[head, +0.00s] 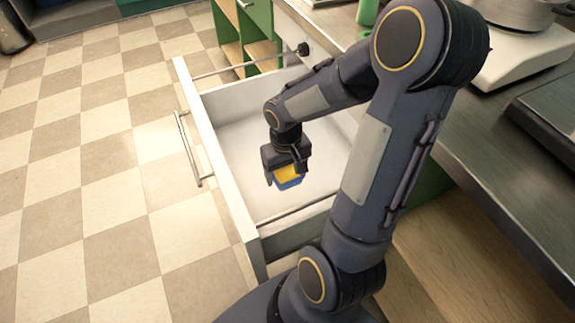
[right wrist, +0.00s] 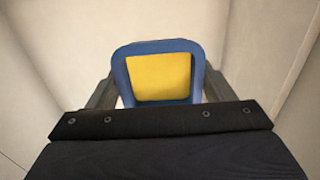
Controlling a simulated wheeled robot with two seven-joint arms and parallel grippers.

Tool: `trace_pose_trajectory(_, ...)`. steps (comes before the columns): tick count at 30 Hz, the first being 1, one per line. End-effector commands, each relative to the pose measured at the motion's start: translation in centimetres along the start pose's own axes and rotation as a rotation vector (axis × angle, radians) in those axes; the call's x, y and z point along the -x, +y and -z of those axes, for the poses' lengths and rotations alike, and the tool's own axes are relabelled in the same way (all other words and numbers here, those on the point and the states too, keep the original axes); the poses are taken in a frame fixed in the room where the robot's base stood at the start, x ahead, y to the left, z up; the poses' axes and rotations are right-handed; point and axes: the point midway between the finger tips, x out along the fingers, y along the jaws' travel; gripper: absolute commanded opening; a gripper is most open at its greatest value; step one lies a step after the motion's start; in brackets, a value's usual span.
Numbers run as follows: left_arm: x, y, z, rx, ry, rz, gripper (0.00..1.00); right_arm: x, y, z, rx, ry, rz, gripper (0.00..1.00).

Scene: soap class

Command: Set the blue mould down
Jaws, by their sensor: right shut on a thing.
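The blue mould (head: 288,184) has a yellow filling and hangs in my right gripper (head: 287,172), inside the open white drawer (head: 220,180). My right gripper is shut on it. In the right wrist view the mould's blue rim (right wrist: 118,75) frames the yellow filling (right wrist: 160,77), and a finger shows at each side. The white drawer interior lies beyond it. I cannot tell whether the mould touches the drawer floor. My left gripper is not in view.
The drawer floor (head: 245,140) around the mould is bare. A steel counter (head: 480,130) runs along the right, with a white scale (head: 520,55) and a green bottle (head: 367,12). The drawer handle (head: 186,150) faces the tiled floor (head: 110,150).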

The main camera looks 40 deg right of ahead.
Motion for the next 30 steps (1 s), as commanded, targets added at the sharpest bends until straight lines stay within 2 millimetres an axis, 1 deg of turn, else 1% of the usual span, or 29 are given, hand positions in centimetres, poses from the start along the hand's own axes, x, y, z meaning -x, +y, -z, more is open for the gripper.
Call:
trace_pose_trajectory(1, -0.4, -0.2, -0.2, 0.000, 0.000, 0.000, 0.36, -0.7, 0.2, 0.8, -0.001, -0.001, 0.000, 0.50)
trace_pose_trajectory(11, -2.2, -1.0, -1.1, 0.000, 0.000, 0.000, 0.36, -4.1, 2.1, 8.0, -0.002, -0.001, 0.000, 0.50)
trace_pose_trajectory(15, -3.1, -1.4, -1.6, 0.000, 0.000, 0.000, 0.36, -6.7, 2.7, 10.0, -0.001, -0.002, 0.001, 0.50)
trace_pose_trajectory(18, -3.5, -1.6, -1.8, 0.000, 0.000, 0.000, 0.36, -7.9, 2.9, 11.0, 0.000, -0.002, 0.001, 0.50)
trace_pose_trajectory(21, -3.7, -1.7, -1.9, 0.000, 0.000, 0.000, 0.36, -8.5, 3.1, 11.7, 0.000, 0.000, 0.001, 0.50)
trace_pose_trajectory(26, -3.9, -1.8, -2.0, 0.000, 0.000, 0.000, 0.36, -9.0, 3.2, 12.2, 0.000, 0.001, 0.001, 0.50)
trace_pose_trajectory(29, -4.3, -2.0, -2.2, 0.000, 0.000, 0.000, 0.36, -10.0, 3.4, 12.8, 0.000, -0.001, 0.001, 0.50)
trace_pose_trajectory(30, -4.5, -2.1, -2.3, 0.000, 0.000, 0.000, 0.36, -10.6, 3.4, 12.8, 0.001, -0.002, 0.001, 0.50)
